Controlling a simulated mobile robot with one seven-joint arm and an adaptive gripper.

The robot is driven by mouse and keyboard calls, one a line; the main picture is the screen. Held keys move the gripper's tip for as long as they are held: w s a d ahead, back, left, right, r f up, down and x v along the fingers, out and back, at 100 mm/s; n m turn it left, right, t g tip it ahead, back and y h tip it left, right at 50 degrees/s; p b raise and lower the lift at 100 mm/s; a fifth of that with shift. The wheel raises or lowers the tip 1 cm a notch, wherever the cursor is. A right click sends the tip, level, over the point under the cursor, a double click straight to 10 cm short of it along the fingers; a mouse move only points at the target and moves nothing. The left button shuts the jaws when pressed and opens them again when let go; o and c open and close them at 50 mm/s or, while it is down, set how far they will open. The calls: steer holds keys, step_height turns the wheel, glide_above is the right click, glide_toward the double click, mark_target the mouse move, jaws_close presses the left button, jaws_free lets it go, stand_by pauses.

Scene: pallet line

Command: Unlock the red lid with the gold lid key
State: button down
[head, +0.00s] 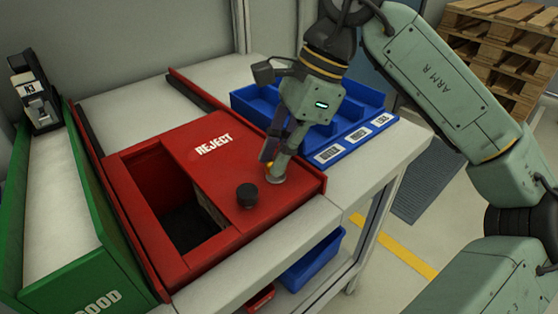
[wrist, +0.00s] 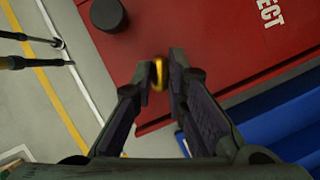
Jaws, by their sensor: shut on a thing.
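The red lid (head: 205,160), marked REJECT, lies flat over part of the red reject bin, with a round black knob (head: 247,195) near its front edge. My gripper (head: 274,170) points down at the lid's right front part, right of the knob. The gold lid key (wrist: 158,75) shows between my fingertips in the wrist view, and my gripper is shut on it. The fingers hide most of the key. A bit of gold shows at the lid surface by the fingertips; I cannot tell whether the key sits in a lock.
A dark square opening (head: 172,203) lies left of the lid. A blue compartment tray (head: 340,143) with white labels stands close behind and right of my gripper. The green GOOD bin (head: 82,262) is at the left. A blue bin (head: 313,259) sits below the table.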

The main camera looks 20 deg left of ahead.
steer(key=m+t+b, duration=0.1)
steer(key=m, duration=0.2)
steer(key=m+t+b, duration=0.1)
steer(key=m+b, duration=0.1)
steer(key=m, duration=0.1)
steer(key=shift+s+f+y, duration=0.15)
steer(key=shift+y, duration=0.15)
steer(key=m+t+b, duration=0.1)
steer(key=m, duration=0.2)
steer(key=m+t+b, duration=0.1)
steer(key=m, duration=0.2)
steer(key=shift+s+m+t+h+b, duration=0.15)
steer(key=shift+m+t+h+b, duration=0.15)
steer(key=shift+m+h, duration=0.1)
steer(key=c, duration=1.6)
jaws_free()
steer(key=shift+r, duration=0.2)
steer(key=v, duration=1.2)
